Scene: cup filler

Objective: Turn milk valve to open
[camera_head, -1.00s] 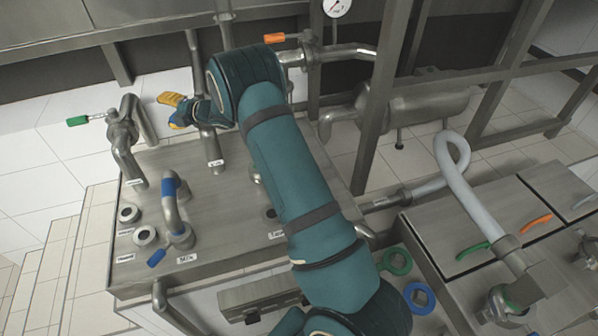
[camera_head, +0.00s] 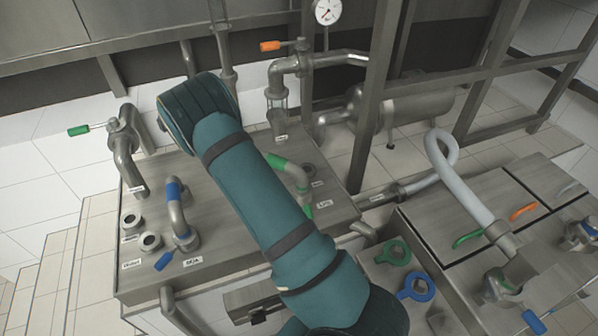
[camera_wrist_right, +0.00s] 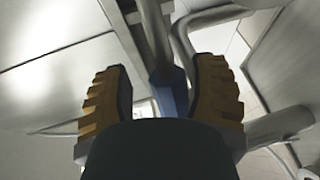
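In the right wrist view, my right gripper (camera_wrist_right: 165,100) has two ridged yellow-brown fingers spread apart. A blue valve handle (camera_wrist_right: 172,90) stands between them, with visible gaps at the sides. A metal pipe (camera_wrist_right: 155,30) runs up behind it. In the head view my right arm covers the middle of the steel panel (camera_head: 228,262), and the gripper and that valve are hidden behind it. The valve labels are too small to read for certain, so I cannot confirm which is milk. My left gripper is not in view.
A bent pipe with blue parts (camera_head: 173,190) stands on the panel's left. A green-handled valve (camera_head: 92,129) is farther back, an orange-handled valve (camera_head: 285,47) behind. A green-marked pipe (camera_head: 285,165) is right of my arm. A steel frame post (camera_head: 378,95) rises at right.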

